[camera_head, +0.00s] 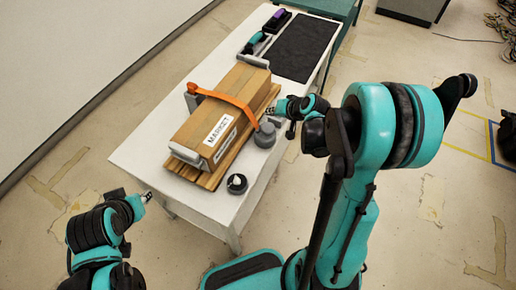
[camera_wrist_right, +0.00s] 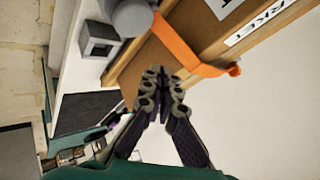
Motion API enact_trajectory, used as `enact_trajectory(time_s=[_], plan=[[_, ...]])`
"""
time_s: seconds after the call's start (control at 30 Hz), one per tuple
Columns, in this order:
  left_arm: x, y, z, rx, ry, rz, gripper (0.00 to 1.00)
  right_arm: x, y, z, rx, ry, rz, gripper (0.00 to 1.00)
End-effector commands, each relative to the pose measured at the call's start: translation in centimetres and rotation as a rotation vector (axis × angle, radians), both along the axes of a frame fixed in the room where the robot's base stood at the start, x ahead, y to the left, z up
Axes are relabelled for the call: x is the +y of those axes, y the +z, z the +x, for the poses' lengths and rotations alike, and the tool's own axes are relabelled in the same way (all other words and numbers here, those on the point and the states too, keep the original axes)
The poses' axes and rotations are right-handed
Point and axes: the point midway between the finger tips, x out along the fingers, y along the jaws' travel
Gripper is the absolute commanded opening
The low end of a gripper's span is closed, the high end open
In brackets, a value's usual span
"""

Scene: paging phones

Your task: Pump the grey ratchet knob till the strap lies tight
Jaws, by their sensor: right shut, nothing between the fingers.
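A cardboard box (camera_head: 225,105) with a MARKET label lies on a wooden slatted pallet (camera_head: 203,180) on the white table. An orange strap (camera_head: 222,97) crosses over the box; it also shows in the right wrist view (camera_wrist_right: 185,52). Whether it presses flat all along I cannot tell. The grey ratchet knob (camera_head: 265,135) stands at the pallet's right side, and a grey round part shows in the right wrist view (camera_wrist_right: 131,17). My right gripper (camera_head: 276,107) is shut and empty, beyond the knob beside the box.
A dark round item (camera_head: 237,184) with a pale top sits near the table's front corner. A dark mat (camera_head: 302,47) and a tray (camera_head: 259,45) of small items lie at the far end. Bare table shows left of the pallet.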

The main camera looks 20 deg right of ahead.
Motion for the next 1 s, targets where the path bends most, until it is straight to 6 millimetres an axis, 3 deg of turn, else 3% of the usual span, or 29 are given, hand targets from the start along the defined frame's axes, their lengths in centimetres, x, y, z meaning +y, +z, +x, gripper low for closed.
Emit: enact_trajectory(time_s=[0.83,1.0], plan=[[0.0,0.0,0.0,0.000,0.000,0.000,0.31,0.0,0.0,0.0,0.000,0.000,0.000,0.00],[0.0,-1.6,0.0,0.000,0.000,0.000,0.31,-0.1,0.7,0.2,0.000,0.000,0.000,0.00]])
